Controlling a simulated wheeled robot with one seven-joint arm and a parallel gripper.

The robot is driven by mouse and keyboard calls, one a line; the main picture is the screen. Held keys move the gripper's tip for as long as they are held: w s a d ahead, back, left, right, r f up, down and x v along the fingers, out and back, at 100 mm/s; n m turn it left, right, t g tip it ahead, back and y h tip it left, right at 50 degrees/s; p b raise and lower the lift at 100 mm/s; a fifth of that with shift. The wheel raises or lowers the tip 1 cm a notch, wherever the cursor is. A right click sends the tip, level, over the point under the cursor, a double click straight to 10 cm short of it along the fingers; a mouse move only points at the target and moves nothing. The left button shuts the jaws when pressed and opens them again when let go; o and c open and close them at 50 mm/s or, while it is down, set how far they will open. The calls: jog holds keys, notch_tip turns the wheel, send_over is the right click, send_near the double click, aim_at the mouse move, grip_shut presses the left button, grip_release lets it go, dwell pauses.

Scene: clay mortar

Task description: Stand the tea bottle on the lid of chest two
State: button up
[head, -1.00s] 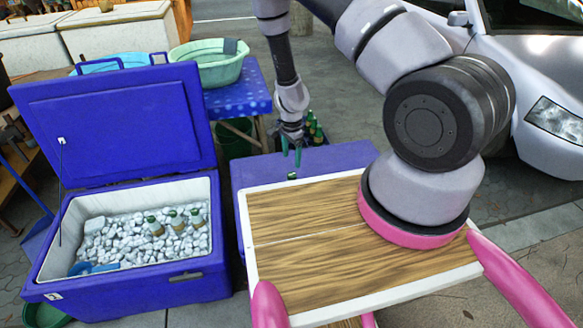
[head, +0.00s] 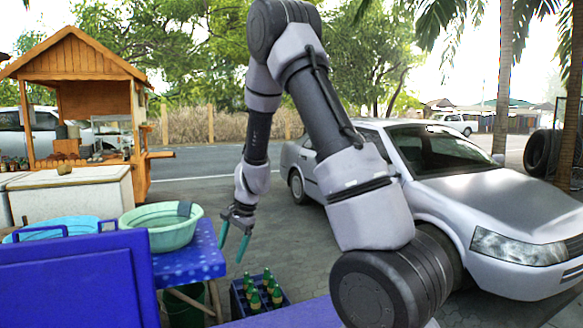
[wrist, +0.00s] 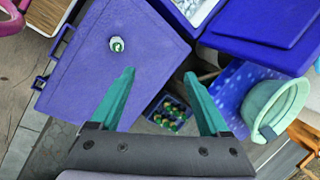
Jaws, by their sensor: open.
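A bottle (wrist: 116,44), seen from above as a small green and white round shape, stands on the closed blue-purple lid of chest two (wrist: 150,30) in the wrist view. I take it for the tea bottle; its label cannot be read. In the head view only a strip of that lid (head: 290,314) shows at the bottom edge, and the bottle is out of frame. My gripper (head: 233,252) has its teal fingers apart and empty. In the wrist view my gripper (wrist: 159,73) is apart from the bottle, which lies beyond and left of the fingertips.
A crate of green bottles (head: 260,296) stands on the ground beside a blue dotted table (head: 190,264) with a green basin (head: 160,238). The raised blue lid of the other chest (head: 75,285) is at left; its ice (wrist: 196,8) shows in the wrist view. A silver car (head: 480,200) is at right.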

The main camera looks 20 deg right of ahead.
jog(key=s+d+r+n+t, duration=0.1)
jog(key=s+r, duration=0.2)
jog(key=r, duration=0.4)
jog(key=s+d+r+n+t+y, duration=0.1)
jog(key=s+r, duration=0.2)
jog(key=r, duration=0.4)
jog(key=s+d+r+n, duration=0.2)
jog(key=s+r, duration=0.2)
jog(key=r, duration=0.3)
jog(key=s+d+r+n+t+h, duration=0.1)
jog(key=s+d+r, duration=0.1)
jog(key=s+r, duration=0.2)
jog(key=s+d+r+n+t+h, duration=0.1)
jog(key=s+r, duration=0.3)
jog(key=s, duration=0.6)
jog(key=shift+s+d+r+n+t, duration=0.3)
jog(key=shift+d+t, duration=0.3)
jog(key=shift+d, duration=0.3)
